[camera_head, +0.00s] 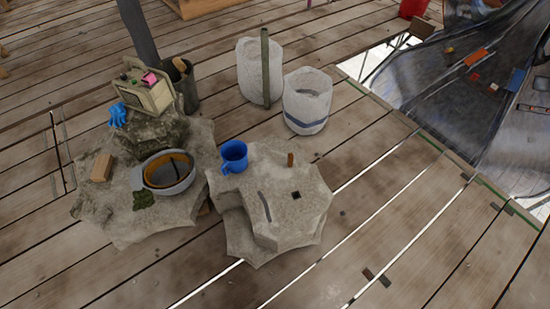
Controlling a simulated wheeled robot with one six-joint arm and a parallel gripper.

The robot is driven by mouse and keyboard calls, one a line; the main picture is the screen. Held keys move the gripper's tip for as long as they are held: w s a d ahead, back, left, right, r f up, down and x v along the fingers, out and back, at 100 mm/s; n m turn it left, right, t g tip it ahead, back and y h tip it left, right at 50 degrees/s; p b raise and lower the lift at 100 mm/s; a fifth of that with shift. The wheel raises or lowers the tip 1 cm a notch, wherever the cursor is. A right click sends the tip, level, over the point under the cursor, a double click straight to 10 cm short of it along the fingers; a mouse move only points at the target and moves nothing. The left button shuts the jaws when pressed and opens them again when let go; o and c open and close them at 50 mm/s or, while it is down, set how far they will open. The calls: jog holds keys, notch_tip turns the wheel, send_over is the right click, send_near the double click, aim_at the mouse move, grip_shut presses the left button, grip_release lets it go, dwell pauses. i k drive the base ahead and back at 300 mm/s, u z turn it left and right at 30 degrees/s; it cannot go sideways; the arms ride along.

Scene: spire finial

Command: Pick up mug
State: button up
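A blue mug (234,157) stands upright on the left edge of a pale stone block (285,215). Its handle points to the lower left. A small brown piece and a small dark square also lie on the block's top. My gripper is not in view, and nothing covers the mug.
Left of the mug, another stone (110,213) carries a grey bowl (168,173), a brown block (101,168) and a radio-like box (149,92). Two white sacks (306,100) and a post stand behind. The plank floor (400,255) at front right is mostly clear.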

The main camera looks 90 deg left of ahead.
aim_at(234, 154)
jog(key=i, duration=0.65)
jog(key=u, duration=3.55)
jog(key=i, duration=0.5)
jog(key=z, duration=0.05)
